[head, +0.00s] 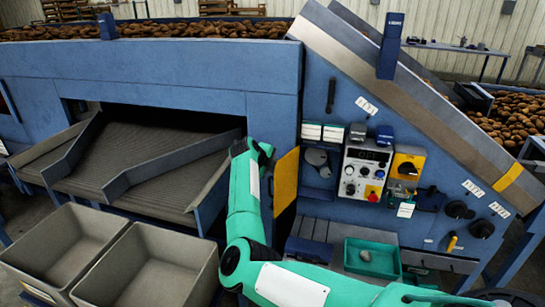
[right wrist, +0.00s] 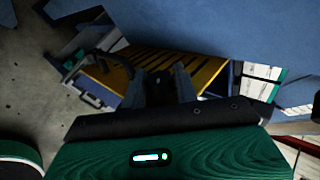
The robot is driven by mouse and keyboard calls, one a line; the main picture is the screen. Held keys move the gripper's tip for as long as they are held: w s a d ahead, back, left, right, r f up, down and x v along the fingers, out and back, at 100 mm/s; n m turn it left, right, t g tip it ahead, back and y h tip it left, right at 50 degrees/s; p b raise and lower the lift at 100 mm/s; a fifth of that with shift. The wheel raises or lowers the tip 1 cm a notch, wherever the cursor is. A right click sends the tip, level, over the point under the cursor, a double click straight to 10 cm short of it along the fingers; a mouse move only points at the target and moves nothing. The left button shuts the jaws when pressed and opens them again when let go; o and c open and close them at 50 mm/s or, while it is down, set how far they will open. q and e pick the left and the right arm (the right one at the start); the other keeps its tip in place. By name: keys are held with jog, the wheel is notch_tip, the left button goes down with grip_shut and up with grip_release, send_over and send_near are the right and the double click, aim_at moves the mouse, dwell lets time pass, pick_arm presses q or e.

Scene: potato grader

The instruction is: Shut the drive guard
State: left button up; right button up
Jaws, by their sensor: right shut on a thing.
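The drive guard (head: 286,181) is a yellow panel at the left edge of the blue machine face in the head view. It stands out at an angle from that face, so it looks open. In the right wrist view the guard (right wrist: 152,62) shows as a yellow plate with dark slots. My right gripper (head: 266,150) is at the guard's upper left side, and its fingertips are hidden in the head view. In the right wrist view the dark jaws (right wrist: 165,86) are shut against the guard; the exact grip point is dark. My left gripper is out of view.
Right of the guard is a control box (head: 367,172) with knobs and a red button. A green tray (head: 372,258) sits on a ledge below. Two grey bins (head: 148,262) stand at lower left, under the sloping chute (head: 150,165). Potatoes (head: 200,29) lie along the top.

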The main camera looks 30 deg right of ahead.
jog(key=shift+r+g+y+p, duration=0.2)
jog(key=shift+g+y+p, duration=0.1)
jog(key=shift+y+p, duration=0.55)
jog(key=shift+f+y, duration=0.1)
jog(key=shift+y, duration=0.45)
jog(key=shift+w+f+g+y, duration=0.15)
jog(key=shift+g+y, duration=0.35)
jog(key=shift+y, duration=0.3)
jog(key=g+y+b, duration=0.1)
jog(key=y+b, duration=0.1)
jog(key=shift+f+b, duration=0.2)
jog(key=shift+b, duration=0.2)
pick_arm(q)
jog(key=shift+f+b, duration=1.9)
pick_arm(e)
jog(key=shift+r+g+y, duration=0.15)
jog(key=shift+g+y, duration=0.25)
jog(key=shift+y, duration=1)
jog(key=o, duration=1)
jog(key=shift+c, duration=0.2)
